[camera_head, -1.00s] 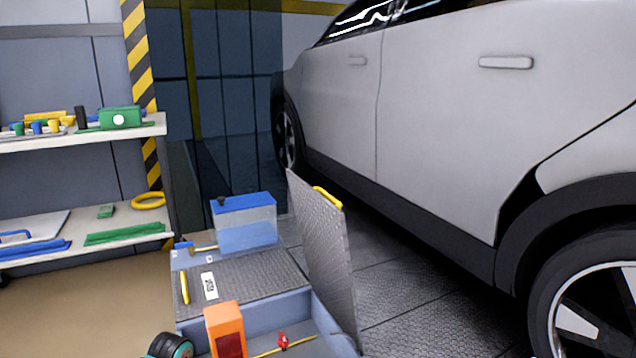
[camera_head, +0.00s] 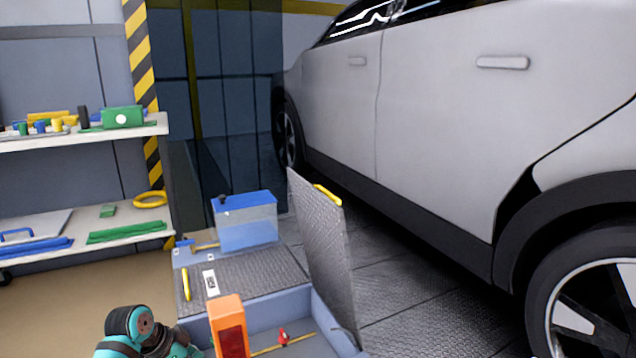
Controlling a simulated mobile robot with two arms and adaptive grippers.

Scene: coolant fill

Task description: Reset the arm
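One of my arms, teal and black, shows at the bottom edge left of centre, beside the front left corner of the open box. Only its links are in view. Neither gripper can be seen. The box (camera_head: 296,304) has a raised metal-plate lid (camera_head: 322,255) with a yellow handle (camera_head: 327,194). A blue-lidded clear tank (camera_head: 247,228) stands at its back. An orange block (camera_head: 228,325) with a dark red face stands at its front. A small red valve-like part (camera_head: 283,338) sits on a yellow line inside the box.
A white car (camera_head: 420,120) fills the right side, its wheel (camera_head: 590,300) at the lower right. A shelf (camera_head: 115,232) at left holds several coloured parts and a yellow ring (camera_head: 151,199). Brown floor (camera_head: 70,300) lies clear in front of the shelf.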

